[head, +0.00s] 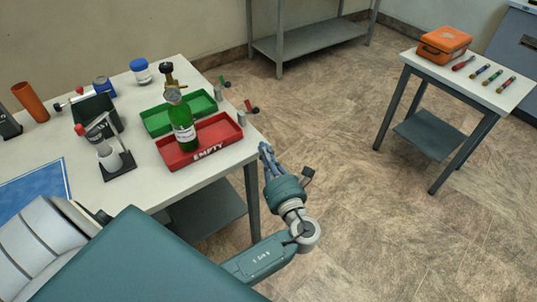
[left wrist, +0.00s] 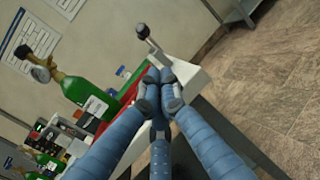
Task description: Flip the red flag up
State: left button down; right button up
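The red flag (head: 248,105) is a small red piece with a dark end, beside a short grey post (head: 241,118) at the table's right edge. It leans to the side, beside the red tray (head: 222,134) marked EMPTY. In the left wrist view a dark-knobbed lever (left wrist: 143,32) stands beyond my fingers; its colour is unclear there. My left gripper (head: 265,151) is off the table's right edge, below and right of the flag, apart from it. In the left wrist view its blue fingertips (left wrist: 163,92) are together, with nothing visible between them. My right gripper is out of view.
A green bottle (head: 183,127) with a gauge stands in the red tray. A green tray (head: 156,122) and a similar green flag (head: 224,84) are behind. A side table (head: 475,84) with an orange case stands right. The floor between is clear.

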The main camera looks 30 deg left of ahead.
aim_at(248, 108)
pick_arm(q)
jog(key=w+a, duration=0.1)
jog(key=w+a+r+p, duration=0.1)
jog(key=w+a, duration=0.1)
jog(key=w+a+r, duration=0.1)
jog(key=a, duration=0.1)
jog(key=shift+w+r, duration=0.25)
jog(key=shift+w, duration=0.15)
jog(key=shift+w+a+r+p, duration=0.25)
jog(key=shift+w+p, duration=0.05)
jog(key=shift+w, duration=0.05)
jog(key=shift+r, duration=0.1)
